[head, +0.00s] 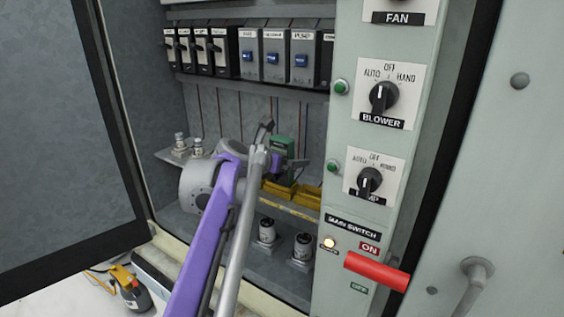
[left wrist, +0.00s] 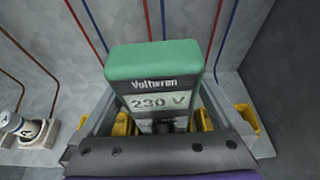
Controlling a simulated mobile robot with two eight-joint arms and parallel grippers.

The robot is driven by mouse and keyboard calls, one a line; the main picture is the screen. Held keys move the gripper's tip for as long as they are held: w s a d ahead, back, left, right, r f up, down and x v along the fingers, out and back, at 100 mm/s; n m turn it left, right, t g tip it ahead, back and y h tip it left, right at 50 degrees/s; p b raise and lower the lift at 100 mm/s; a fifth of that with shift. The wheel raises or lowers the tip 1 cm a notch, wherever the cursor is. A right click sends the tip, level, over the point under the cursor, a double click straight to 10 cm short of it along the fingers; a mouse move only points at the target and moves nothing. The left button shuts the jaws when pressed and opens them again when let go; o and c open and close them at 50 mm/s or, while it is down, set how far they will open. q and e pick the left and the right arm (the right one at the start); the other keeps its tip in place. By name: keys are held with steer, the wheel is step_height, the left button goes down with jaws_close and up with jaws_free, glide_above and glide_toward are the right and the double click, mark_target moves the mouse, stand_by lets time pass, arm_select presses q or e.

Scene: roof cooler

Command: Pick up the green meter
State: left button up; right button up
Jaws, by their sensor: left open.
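The green meter (head: 283,147) stands inside the open cabinet, partly hidden by my left arm and gripper. In the left wrist view the meter (left wrist: 153,65) is close and upright, with a label reading "Voltwren" and "230 V". My left gripper (head: 282,156) is open at the meter. In the left wrist view its grey fingers (left wrist: 165,118) lie on either side of the meter's lower part. I cannot tell whether they touch it. The meter's base is hidden by the gripper. My right gripper is in neither view.
Yellow blocks (head: 307,194) sit on a rail beside the meter. Breakers (head: 274,57) line the top, and capacitors (head: 303,246) stand below. The switch panel (head: 345,130), with a red handle (head: 377,271), bounds the right; the open door (head: 60,130) bounds the left.

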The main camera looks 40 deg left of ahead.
arm_select(q)
steer(key=shift+w+f, duration=0.15)
steer(key=shift+w, duration=0.15)
steer(key=shift+s, duration=0.1)
steer(key=shift+c, duration=0.7)
jaws_close()
step_height(320, 180, up, 10)
steer(key=shift+p, duration=0.4)
